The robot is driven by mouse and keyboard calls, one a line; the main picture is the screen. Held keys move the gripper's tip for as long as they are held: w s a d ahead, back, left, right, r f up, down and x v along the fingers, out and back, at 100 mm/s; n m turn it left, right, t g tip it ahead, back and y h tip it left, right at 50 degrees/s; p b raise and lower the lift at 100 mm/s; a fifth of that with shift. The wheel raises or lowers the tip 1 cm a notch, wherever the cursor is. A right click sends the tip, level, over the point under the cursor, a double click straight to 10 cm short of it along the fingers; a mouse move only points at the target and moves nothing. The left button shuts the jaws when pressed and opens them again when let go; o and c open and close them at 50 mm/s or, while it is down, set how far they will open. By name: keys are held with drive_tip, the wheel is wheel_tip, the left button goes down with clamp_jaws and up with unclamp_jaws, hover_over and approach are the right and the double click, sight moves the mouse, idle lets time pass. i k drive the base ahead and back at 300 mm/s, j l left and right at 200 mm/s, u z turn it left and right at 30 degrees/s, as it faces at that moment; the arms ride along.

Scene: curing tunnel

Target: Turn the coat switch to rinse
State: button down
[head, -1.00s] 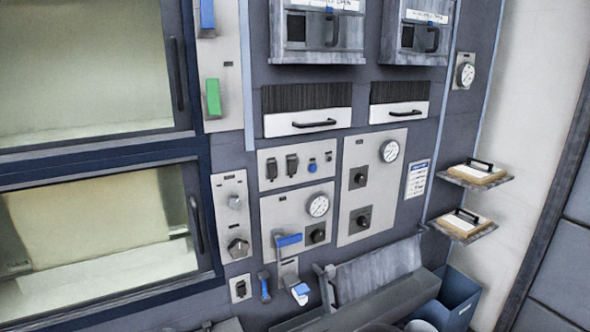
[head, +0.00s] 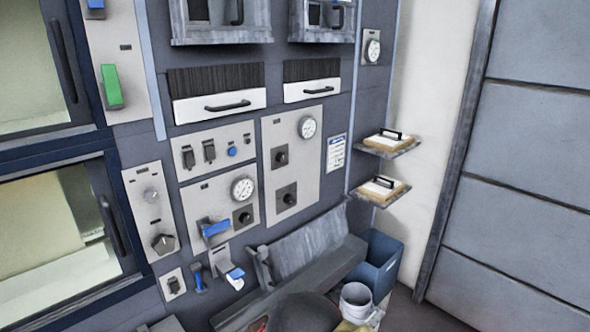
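No label that I can read marks the coat switch, so I cannot tell which control it is. Another panel has an upper black knob (head: 281,156) and a lower black knob (head: 286,196) under a round gauge (head: 307,127). A black knob (head: 243,216) sits below a second gauge (head: 242,188). Two black toggle switches, left (head: 188,157) and right (head: 209,150), sit beside a blue button (head: 232,151). My gripper is not in view.
Glass-fronted chambers (head: 60,228) stand at left. A grey trough (head: 310,245) juts out below the panels, with a blue bin (head: 382,262) and a white bucket (head: 356,300) at its right. Two small shelves, upper (head: 397,150) and lower (head: 382,197), jut out at right.

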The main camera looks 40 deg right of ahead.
sight(289, 198)
drive_tip(key=l, duration=0.4)
drive_tip(key=k+l, duration=0.15)
drive_tip(key=l, duration=0.7)
drive_tip(key=k, duration=0.05)
